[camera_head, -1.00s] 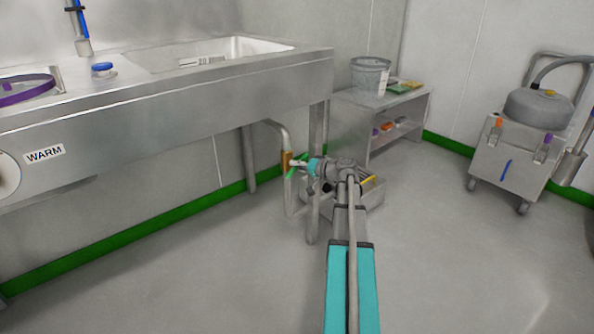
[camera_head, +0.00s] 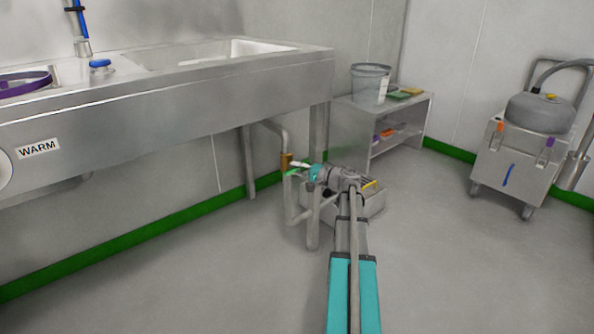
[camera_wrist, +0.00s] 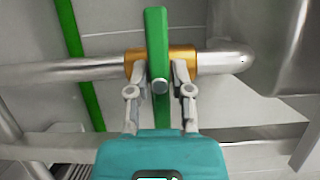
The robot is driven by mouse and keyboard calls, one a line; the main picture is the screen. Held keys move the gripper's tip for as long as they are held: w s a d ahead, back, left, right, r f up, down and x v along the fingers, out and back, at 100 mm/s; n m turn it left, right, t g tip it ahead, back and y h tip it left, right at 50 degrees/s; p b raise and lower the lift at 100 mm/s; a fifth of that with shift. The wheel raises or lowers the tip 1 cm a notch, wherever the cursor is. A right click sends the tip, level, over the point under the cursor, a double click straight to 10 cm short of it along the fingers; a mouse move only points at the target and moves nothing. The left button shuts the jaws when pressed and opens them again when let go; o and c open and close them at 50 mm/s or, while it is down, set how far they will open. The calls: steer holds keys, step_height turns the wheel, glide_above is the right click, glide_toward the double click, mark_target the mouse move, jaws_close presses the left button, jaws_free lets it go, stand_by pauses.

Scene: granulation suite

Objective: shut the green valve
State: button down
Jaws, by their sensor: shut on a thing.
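The green valve has a green lever (camera_wrist: 157,40) on a brass body (camera_wrist: 196,61), fitted in a steel pipe. In the wrist view the lever lies across the pipe. My gripper (camera_wrist: 159,76) has one finger on each side of the lever and is shut on it. In the head view the lever (camera_head: 292,172) and brass body (camera_head: 286,161) show small under the sink, with my gripper (camera_head: 303,170) at the lever. My gripper partly hides the lever there.
The steel sink bench (camera_head: 180,105) overhangs the pipe (camera_head: 278,133). A grey box (camera_head: 372,203) sits on the floor behind my arm. A low shelf (camera_head: 420,115) with a bucket (camera_head: 370,84) stands beyond. A wheeled cart (camera_head: 512,165) stands at the right. The floor between is clear.

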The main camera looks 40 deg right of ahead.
steer(key=c, duration=0.5)
jaws_free()
steer(key=shift+c, duration=0.2)
steer(key=shift+s, duration=0.15)
steer(key=v, duration=1.1)
steer(key=shift+s+d, duration=0.15)
steer(key=shift+s, duration=0.2)
